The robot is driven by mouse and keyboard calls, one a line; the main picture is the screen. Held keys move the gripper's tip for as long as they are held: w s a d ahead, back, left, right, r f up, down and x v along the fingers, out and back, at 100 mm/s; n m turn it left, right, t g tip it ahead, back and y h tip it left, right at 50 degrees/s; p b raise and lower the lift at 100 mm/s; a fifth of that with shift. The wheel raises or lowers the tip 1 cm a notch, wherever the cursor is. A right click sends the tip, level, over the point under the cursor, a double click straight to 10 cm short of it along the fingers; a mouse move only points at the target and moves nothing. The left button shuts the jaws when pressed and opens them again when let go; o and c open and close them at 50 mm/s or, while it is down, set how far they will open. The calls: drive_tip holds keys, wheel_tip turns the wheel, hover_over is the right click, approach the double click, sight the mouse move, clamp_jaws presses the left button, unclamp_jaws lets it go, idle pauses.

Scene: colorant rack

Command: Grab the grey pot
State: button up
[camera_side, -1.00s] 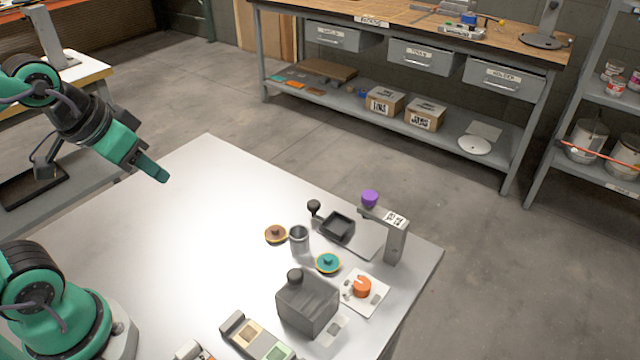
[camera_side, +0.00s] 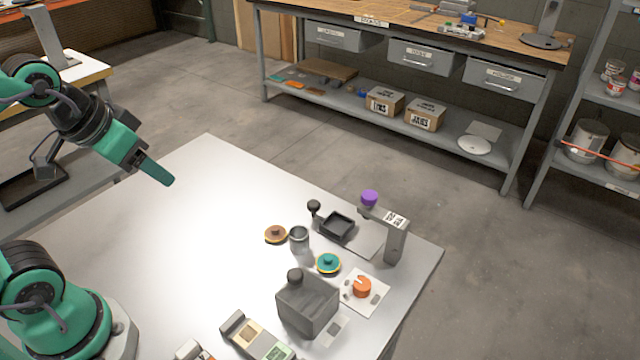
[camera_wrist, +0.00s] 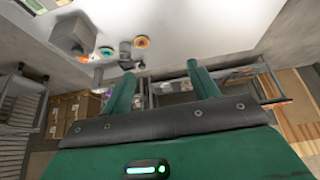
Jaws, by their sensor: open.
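The grey pot (camera_side: 299,240) is a small open cylinder standing upright on the white table, between a brown round lid (camera_side: 275,234) and a teal round lid (camera_side: 328,263). In the wrist view the pot (camera_wrist: 125,46) is small and blurred, between the same two lids. My gripper (camera_side: 158,174) is above the table's far left edge, well to the left of the pot and apart from it. Its two green fingers (camera_wrist: 161,70) are spread and empty in the wrist view.
A black tray (camera_side: 337,228) and a grey stand (camera_side: 396,240) with a purple piece (camera_side: 370,198) are right of the pot. A grey block (camera_side: 307,305) and an orange piece (camera_side: 362,287) are in front. The table's left half is clear.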

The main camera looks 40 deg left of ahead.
drive_tip(key=shift+w, duration=0.15)
drive_tip(key=g, duration=0.6)
hover_over(299, 233)
drive_tip(key=s+d, duration=0.1)
drive_tip(key=s, duration=0.1)
wheel_tip(299, 233, down, 15)
drive_tip(key=shift+w+f, duration=0.2)
drive_tip(key=shift+f, duration=1.85)
drive_tip(key=shift+w+f, duration=0.15)
drive_tip(key=shift+f, duration=1.85)
drive_tip(key=c, duration=1.1)
